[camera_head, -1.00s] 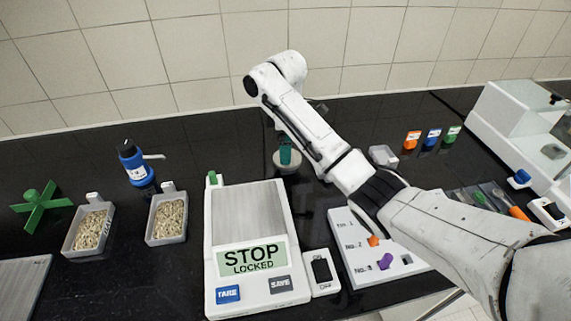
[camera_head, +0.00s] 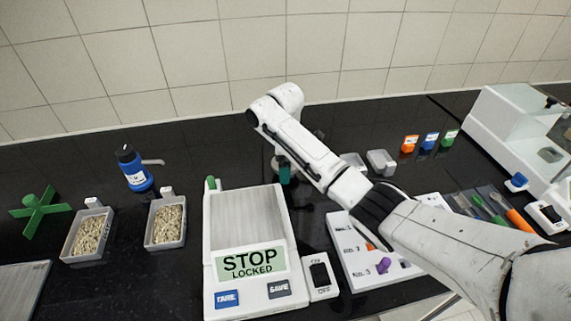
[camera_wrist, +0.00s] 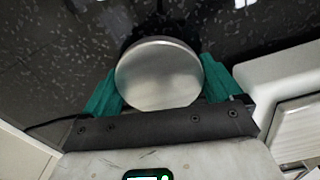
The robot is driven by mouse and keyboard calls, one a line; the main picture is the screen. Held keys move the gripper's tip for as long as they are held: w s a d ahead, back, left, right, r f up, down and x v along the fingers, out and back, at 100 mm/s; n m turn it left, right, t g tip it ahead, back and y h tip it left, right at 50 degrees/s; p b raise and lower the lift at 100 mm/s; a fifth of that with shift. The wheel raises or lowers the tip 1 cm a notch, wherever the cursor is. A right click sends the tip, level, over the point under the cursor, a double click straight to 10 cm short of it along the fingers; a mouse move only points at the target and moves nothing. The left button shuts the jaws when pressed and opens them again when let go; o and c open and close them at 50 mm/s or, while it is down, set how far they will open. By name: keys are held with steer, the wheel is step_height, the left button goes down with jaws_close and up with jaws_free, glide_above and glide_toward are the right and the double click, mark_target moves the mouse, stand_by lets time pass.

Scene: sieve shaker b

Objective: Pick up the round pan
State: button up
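The round pan (camera_wrist: 160,75) is a shiny grey metal disc, seen from above in the wrist view. My gripper (camera_wrist: 160,82) has its two teal fingers on either side of the pan, spread about its width. The pan's edges meet the fingers in the picture, but I cannot tell whether they press on it. In the head view my gripper (camera_head: 284,172) is low over the dark bench, behind the scale. There the pan is mostly hidden by the fingers and arm.
The scale (camera_head: 247,220) reading "STOP LOCKED" stands in front of my gripper. Two grain-filled trays (camera_head: 72,250) (camera_head: 150,240) and a blue bottle (camera_head: 137,176) are on the left. Two small pale trays (camera_head: 354,160) (camera_head: 381,168) lie to the right. A white numbered board (camera_head: 352,279) is partly under my arm.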

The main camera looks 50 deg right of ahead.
steer(key=c, duration=0.4)
steer(key=shift+r, duration=0.2)
